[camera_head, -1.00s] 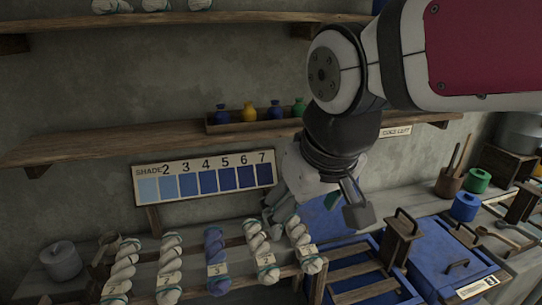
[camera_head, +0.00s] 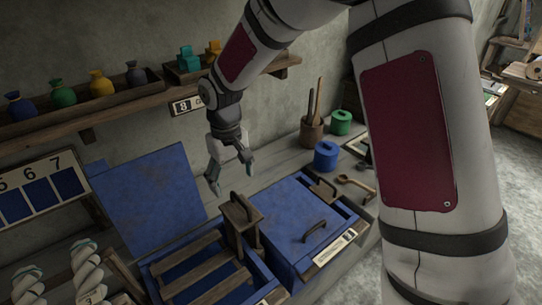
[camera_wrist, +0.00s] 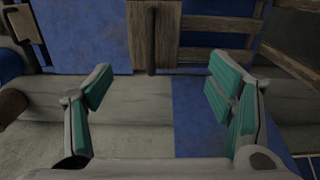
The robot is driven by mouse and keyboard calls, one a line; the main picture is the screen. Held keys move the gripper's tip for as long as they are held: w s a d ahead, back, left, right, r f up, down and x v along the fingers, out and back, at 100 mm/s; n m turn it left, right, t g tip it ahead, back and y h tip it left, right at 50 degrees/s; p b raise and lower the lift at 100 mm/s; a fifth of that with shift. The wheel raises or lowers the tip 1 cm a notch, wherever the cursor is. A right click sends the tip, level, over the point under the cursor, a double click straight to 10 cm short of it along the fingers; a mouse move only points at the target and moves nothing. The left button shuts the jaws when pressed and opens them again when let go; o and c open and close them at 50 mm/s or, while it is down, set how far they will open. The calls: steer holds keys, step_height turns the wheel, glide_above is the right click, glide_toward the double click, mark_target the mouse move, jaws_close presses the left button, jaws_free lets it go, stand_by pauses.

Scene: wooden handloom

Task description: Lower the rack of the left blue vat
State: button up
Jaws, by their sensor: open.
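The left blue vat (camera_head: 155,288) stands open, with its blue lid (camera_head: 150,200) tilted up behind it. Its slatted wooden rack (camera_head: 200,268) lies across the opening at about rim height. An upright wooden block with a dark handle (camera_head: 238,215) stands at the rack's right side. My gripper (camera_head: 230,178) hangs open and empty above and behind this block. In the wrist view, the fingers (camera_wrist: 160,82) are spread apart, and the block's handle (camera_wrist: 151,40) shows beyond them, between their lines, not touched. The rack slats (camera_wrist: 218,24) show at upper right there.
The right blue vat (camera_head: 300,222) is closed, with a handle on its lid. Blue (camera_head: 326,155) and green (camera_head: 340,122) canisters and a tool pot (camera_head: 312,130) stand behind it. Skeins (camera_head: 88,270) hang at lower left.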

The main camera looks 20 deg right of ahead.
mark_target(240, 199)
steer(key=shift+w+d+f, duration=0.35)
steer(key=shift+d+f, duration=0.25)
steer(key=shift+f, duration=0.3)
step_height(240, 199, down, 7)
steer(key=b, duration=0.3)
steer(key=shift+w, duration=0.1)
steer(key=shift+f, duration=0.65)
jaws_close()
